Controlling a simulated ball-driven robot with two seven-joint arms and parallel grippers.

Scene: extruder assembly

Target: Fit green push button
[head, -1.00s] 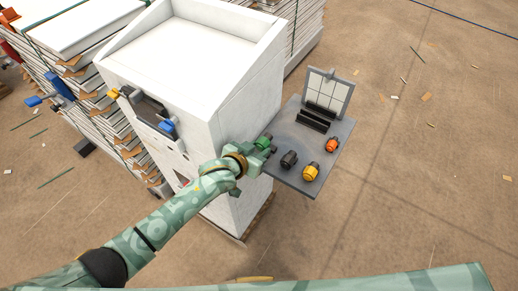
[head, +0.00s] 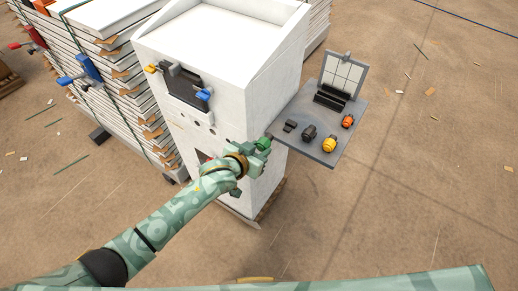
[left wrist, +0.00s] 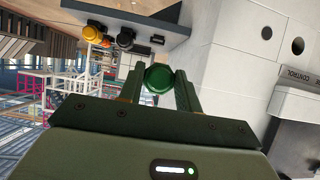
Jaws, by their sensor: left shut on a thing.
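The green push button (head: 263,143) is held between the fingers of my left gripper (head: 258,149), which is shut on it. In the left wrist view the button's round green face (left wrist: 159,78) shows between the two fingers. It is in the air beside the white cabinet (head: 225,65), apart from the grey shelf. The cabinet's front has small round holes (head: 197,122); two dark holes (left wrist: 297,46) also show in the left wrist view, to the right of the gripper. My right gripper does not show.
A grey shelf (head: 306,117) juts from the cabinet's right side, carrying a black button (head: 309,132), a yellow button (head: 330,144), an orange button (head: 348,121) and a dark block (head: 290,125). A black panel with levers (head: 182,86) is on the cabinet front. Stacked boards (head: 115,85) stand at left.

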